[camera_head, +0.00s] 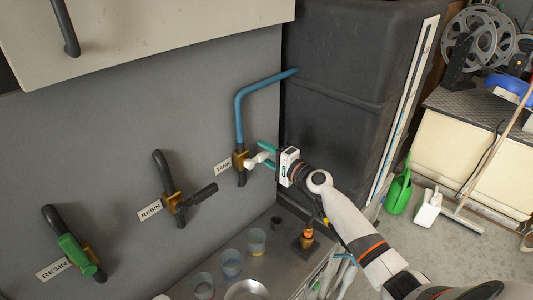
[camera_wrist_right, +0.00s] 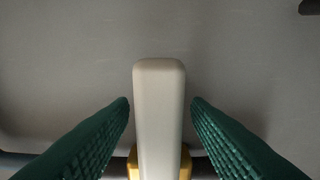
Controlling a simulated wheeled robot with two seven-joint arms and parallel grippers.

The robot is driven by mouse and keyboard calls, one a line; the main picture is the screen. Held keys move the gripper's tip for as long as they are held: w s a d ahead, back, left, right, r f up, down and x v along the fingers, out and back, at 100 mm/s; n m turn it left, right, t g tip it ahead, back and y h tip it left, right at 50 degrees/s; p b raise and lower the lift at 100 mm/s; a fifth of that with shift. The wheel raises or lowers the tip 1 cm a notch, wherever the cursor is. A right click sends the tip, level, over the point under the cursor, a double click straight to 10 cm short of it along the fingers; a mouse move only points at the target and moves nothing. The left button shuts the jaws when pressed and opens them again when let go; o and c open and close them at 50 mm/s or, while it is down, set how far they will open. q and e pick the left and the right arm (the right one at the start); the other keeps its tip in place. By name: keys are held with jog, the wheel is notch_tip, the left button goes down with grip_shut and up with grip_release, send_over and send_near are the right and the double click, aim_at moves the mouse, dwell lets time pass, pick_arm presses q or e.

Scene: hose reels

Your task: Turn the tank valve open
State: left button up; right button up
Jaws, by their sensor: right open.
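The tank valve (camera_head: 240,161) is a brass body on a blue pipe, beside the TANK label (camera_head: 223,167) on the grey wall panel. Its pale handle (camera_head: 254,161) sticks out from the body to the right. My right gripper (camera_head: 263,155) is at this handle, with its teal fingers open. In the right wrist view the pale handle (camera_wrist_right: 159,110) stands upright between the two green fingers, with a gap on each side. Part of the yellow valve body (camera_wrist_right: 187,163) shows behind the handle's lower end. My left gripper is not in view.
Two RESIN valves, one with a dark handle (camera_head: 200,194) and one with a green handle (camera_head: 76,254), are on the panel at left. Several cups (camera_head: 256,241) stand on the counter below. A large dark tank (camera_head: 340,90) is beside the panel.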

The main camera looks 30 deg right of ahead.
grip_shut()
